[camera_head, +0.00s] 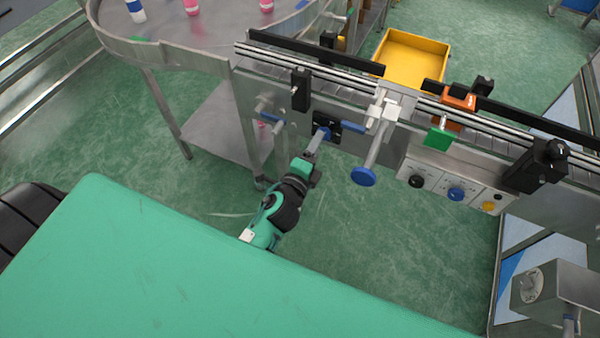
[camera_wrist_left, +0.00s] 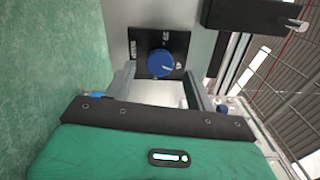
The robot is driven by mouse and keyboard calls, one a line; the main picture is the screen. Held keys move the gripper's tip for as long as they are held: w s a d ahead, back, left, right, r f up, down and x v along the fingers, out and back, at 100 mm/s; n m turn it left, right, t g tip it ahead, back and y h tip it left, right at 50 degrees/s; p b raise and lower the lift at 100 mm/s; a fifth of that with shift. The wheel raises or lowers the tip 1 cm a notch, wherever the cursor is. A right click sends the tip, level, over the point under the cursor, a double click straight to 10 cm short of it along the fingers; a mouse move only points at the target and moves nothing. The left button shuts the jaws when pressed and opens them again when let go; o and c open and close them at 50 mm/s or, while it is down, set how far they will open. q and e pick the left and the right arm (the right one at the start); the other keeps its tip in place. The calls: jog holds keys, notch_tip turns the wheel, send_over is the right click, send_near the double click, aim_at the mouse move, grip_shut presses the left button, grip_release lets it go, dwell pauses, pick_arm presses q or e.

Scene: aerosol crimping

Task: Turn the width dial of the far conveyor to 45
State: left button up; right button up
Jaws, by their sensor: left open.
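The width dial is a blue round knob (camera_wrist_left: 160,63) on a black square plate (camera_wrist_left: 146,42) with small white markings. The numbers are too small to read. A white mark on the knob points to the lower right in the left wrist view. In the head view the dial (camera_head: 324,133) sits on the side of the conveyor (camera_head: 345,150), partly behind the gripper. My left gripper (camera_head: 313,145) is open, its fingers toward the dial. In the wrist view the left gripper's two fingers (camera_wrist_left: 159,75) lie either side of the knob; contact cannot be told. My right gripper is not in view.
A blue disc handle (camera_head: 363,176) sticks out right of the dial. Farther right are black (camera_head: 417,181), blue (camera_head: 456,193) and yellow (camera_head: 489,206) knobs. A round metal table (camera_head: 180,50) with bottles stands at the back left. A yellow bin (camera_head: 415,58) lies behind.

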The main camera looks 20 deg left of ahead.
pick_arm(q)
jog(key=s+b, duration=0.2)
jog(key=s, duration=0.8)
jog(key=shift+s+a+b, duration=0.2)
jog(key=shift+s+b, duration=0.1)
jog(key=shift+s, duration=0.05)
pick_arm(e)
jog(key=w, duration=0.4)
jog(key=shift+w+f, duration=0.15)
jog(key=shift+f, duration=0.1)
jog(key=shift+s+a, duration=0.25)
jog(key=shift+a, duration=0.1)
pick_arm(q)
jog(key=shift+f, duration=0.15)
